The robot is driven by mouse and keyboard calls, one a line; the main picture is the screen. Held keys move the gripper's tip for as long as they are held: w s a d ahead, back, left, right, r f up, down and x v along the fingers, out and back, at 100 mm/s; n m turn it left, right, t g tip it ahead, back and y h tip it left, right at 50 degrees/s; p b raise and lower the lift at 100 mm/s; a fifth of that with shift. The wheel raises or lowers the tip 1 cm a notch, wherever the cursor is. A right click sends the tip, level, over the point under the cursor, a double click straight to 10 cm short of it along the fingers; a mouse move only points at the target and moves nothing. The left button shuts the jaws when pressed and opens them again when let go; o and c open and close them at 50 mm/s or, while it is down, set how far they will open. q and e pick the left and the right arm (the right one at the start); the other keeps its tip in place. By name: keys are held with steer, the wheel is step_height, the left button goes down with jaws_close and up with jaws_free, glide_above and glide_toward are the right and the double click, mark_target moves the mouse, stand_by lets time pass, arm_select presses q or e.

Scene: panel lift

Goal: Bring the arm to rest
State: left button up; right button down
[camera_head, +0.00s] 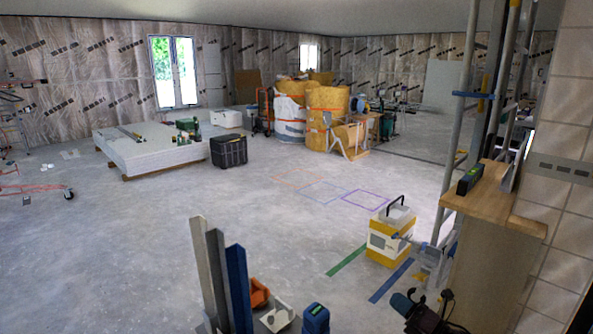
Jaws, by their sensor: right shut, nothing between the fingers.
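A small dark part with a blue edge, which I take to be my right gripper (582,318), shows at the bottom right corner, cut off by the picture's edge. Its fingers cannot be made out clearly, and nothing shows held in it. It is in front of the light tiled wall, right of the wooden-topped cabinet. My left gripper is not in view.
The wooden-topped cabinet (480,260) carries a spirit level (470,178), with metal poles behind. A dark corded tool (425,314) lies beside it. A yellow-white case (390,236), upright profiles (238,288) and a panel stack (150,152) stand around. The middle floor is clear.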

steer(key=w+d+f+m+t+h, duration=0.1)
steer(key=w+d+f+m+h, duration=0.1)
steer(key=d+f+m+h, duration=0.5)
steer(key=w+d+m+t+h, duration=0.1)
steer(key=w+m+h, duration=0.2)
steer(key=m+h, duration=0.55)
steer(key=s+d+f+m+g+h, duration=0.1)
steer(key=s+d+f+m+g, duration=0.15)
steer(key=f+m, duration=0.4)
steer(key=s+d+f+m+g+h, duration=0.1)
steer(key=s+d+f+m+g, duration=0.2)
steer(key=m, duration=0.6)
steer(key=s+a+f+y, duration=0.15)
steer(key=s+a, duration=0.25)
steer(key=s, duration=0.6)
steer(key=s+a+f, duration=0.3)
steer(key=s+a, duration=0.1)
steer(key=s, duration=0.6)
steer(key=s+a+r, duration=0.2)
steer(key=s+r, duration=0.2)
steer(key=s, duration=0.5)
steer(key=s+a+r+m, duration=0.1)
steer(key=s+r, duration=0.3)
steer(key=s, duration=0.5)
steer(key=shift+a+r+m+b, duration=0.3)
steer(key=shift+a+b, duration=0.15)
steer(key=shift+a, duration=0.1)
